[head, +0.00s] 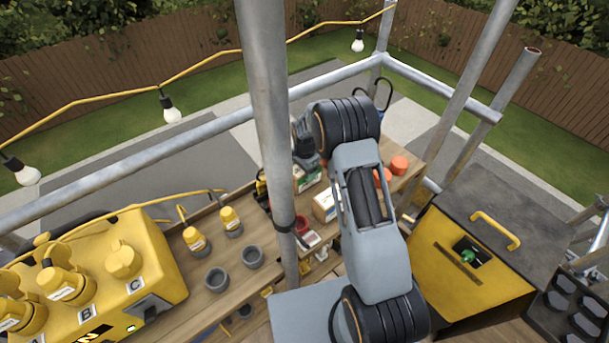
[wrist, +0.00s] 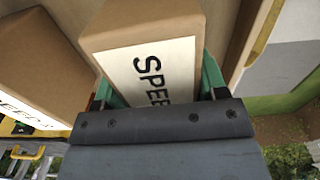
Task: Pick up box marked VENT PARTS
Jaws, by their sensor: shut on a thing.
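In the wrist view a brown cardboard box (wrist: 150,25) with a white label sits between the green fingers of my gripper (wrist: 160,82). My gripper is shut on it. The label shows the letters "SPEE"; the rest is hidden behind the gripper body, and I see no VENT PARTS marking. A second brown box (wrist: 45,65) stands to the left, its white label only partly in view. In the head view my arm covers much of the bench, and my gripper is not clear there. A small tan box (head: 325,205) with a white face stands on the bench beside my arm.
The wooden bench (head: 222,308) also holds grey cups (head: 216,279), yellow-capped pieces (head: 195,239) and orange pieces (head: 399,165). A yellow machine (head: 110,285) stands at the left and a yellow-and-black cabinet (head: 470,265) at the right. A scaffold pole (head: 268,120) rises in front of the bench.

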